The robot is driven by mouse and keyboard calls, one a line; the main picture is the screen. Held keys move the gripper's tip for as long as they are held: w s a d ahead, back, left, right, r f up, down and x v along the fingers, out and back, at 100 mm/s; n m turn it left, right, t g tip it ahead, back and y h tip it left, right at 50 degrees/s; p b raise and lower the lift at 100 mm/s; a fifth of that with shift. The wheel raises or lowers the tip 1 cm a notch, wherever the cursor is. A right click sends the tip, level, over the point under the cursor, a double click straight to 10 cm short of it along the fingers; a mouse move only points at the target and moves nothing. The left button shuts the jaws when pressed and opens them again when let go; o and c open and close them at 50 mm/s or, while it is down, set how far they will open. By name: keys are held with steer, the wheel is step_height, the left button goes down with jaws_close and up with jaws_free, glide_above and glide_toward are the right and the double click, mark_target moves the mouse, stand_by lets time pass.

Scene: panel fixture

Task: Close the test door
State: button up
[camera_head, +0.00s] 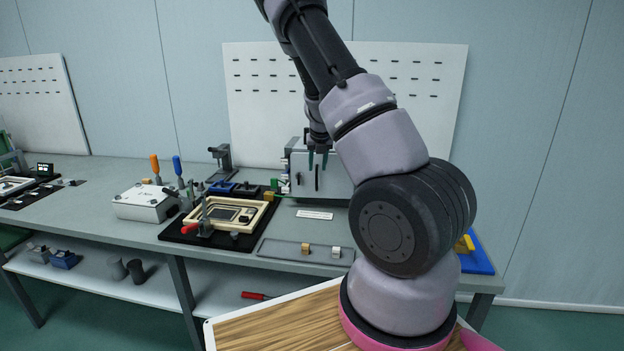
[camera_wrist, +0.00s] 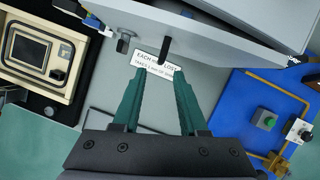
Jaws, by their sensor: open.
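The test door is a light grey panel (camera_head: 318,178) on the front of a grey box (camera_head: 300,146) at the back of the bench. It has a dark upright handle, which shows in the wrist view (camera_wrist: 165,47). In the wrist view the door panel (camera_wrist: 215,45) crosses the top, with a dark wedge between it and the box body; it looks ajar, but how far I cannot tell. My gripper (camera_head: 318,161) is in front of the door's upper part. Its teal fingers (camera_wrist: 160,82) are apart and empty, with the handle just beyond the tips. My arm hides the box's right side.
A black mat (camera_head: 180,232) with a beige framed device (camera_head: 228,214) lies left of the box. A white label (camera_head: 314,214) and a grey tray (camera_head: 285,250) lie in front. A blue board (camera_wrist: 245,115) with a green button and brass tubing is on the right.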

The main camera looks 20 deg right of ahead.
mark_target(317, 188)
steer(key=x, duration=0.7)
steer(key=shift+w+d+f, duration=0.1)
steer(key=shift+f, duration=0.05)
jaws_close()
stand_by(1.2)
